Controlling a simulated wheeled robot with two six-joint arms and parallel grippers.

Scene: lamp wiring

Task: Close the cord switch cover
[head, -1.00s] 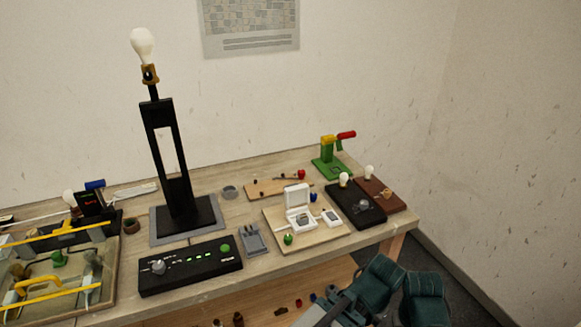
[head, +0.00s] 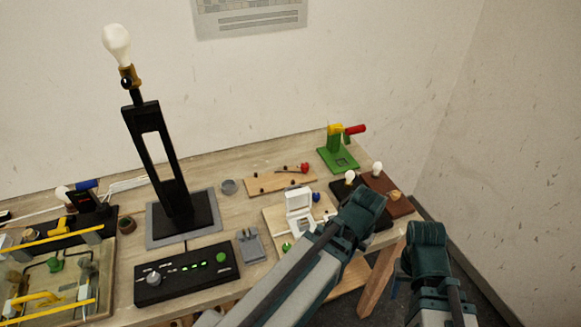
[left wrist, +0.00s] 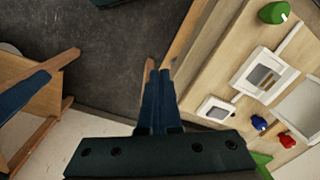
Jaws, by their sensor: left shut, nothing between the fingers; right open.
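The white cord switch (head: 298,222) sits on a light wooden board (head: 272,222), with its cover (head: 298,198) standing open. In the left wrist view the switch body (left wrist: 250,83) shows its open inside, and the raised cover (left wrist: 301,104) is cut by the right edge. My left gripper (left wrist: 158,65) is shut and empty, beyond the table's front edge and apart from the switch. In the head view its arm crosses the board's right part and its fingers are hidden. My right gripper (head: 428,245) is open at the lower right, clear of the table; its fingers barely show.
A small white part (left wrist: 215,109), a green knob (left wrist: 273,12), a blue knob (left wrist: 259,122) and a red knob (left wrist: 287,140) are near the switch. A tall black lamp (head: 160,165), a black control box (head: 187,270) and a green stand (head: 338,158) occupy the table.

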